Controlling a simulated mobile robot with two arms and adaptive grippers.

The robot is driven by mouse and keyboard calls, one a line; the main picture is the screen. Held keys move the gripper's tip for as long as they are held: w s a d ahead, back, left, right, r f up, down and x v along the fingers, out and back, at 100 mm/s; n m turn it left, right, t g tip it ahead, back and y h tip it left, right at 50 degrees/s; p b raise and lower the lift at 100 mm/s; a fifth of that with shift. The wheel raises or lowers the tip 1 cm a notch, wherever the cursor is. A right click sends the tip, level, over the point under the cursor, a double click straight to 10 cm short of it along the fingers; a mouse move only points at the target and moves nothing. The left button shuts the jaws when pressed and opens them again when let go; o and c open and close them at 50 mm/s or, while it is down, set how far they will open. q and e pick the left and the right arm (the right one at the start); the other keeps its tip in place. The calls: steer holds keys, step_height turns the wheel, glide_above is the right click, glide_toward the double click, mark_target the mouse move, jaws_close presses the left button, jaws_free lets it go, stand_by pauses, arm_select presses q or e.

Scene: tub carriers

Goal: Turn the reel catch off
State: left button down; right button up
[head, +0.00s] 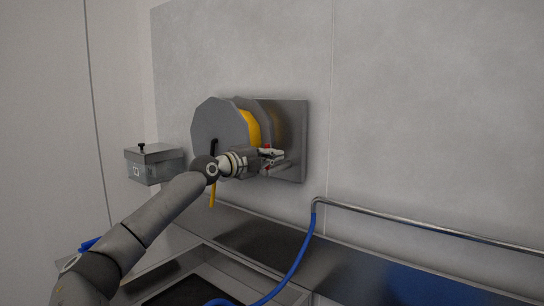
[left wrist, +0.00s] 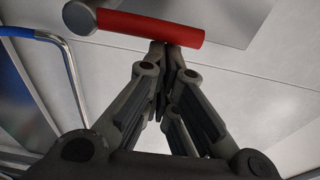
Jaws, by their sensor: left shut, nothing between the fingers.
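The reel (head: 218,122) has grey discs with yellow hose (head: 252,128) wound between them. It sits on a metal wall plate (head: 293,125). A red bar with a round grey end, seemingly the reel catch, crosses the top of the left wrist view (left wrist: 150,27). In the head view the gripper mostly hides it. My left gripper (head: 272,157) is in front of the plate, at the reel's lower right. Its fingers (left wrist: 168,54) are shut and empty, with the tips at the red bar's lower edge. I cannot tell whether they touch it. My right gripper is not in view.
A grey box (head: 153,166) with a black knob is on the wall left of the reel. Below is a metal ledge (head: 262,238) with a basin. A metal rail (head: 420,230) and blue hose (head: 300,258) are at right. The wall above the rail is bare.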

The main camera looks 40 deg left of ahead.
arm_select(q)
steer(key=shift+a+r+n+b, duration=0.15)
steer(key=shift+a+n+b, duration=0.15)
steer(key=shift+n+b, duration=0.25)
steer(key=shift+a+n, duration=0.1)
steer(key=shift+n, duration=0.15)
steer(key=shift+s+a+n+t+y+b, duration=0.1)
steer(key=shift+a+n+t+y+b, duration=0.1)
steer(key=shift+a+n+b, duration=1)
steer(key=shift+s+a+n+t+y+b, duration=0.15)
steer(key=shift+a+n, duration=0.5)
steer(key=shift+n, duration=1.3)
steer(key=shift+s+a+n+t+y+b, duration=0.1)
steer(key=shift+a+n+t+y+b, duration=0.3)
steer(key=shift+a+n, duration=0.85)
steer(key=shift+d+n, duration=0.25)
steer(key=shift+n, duration=0.25)
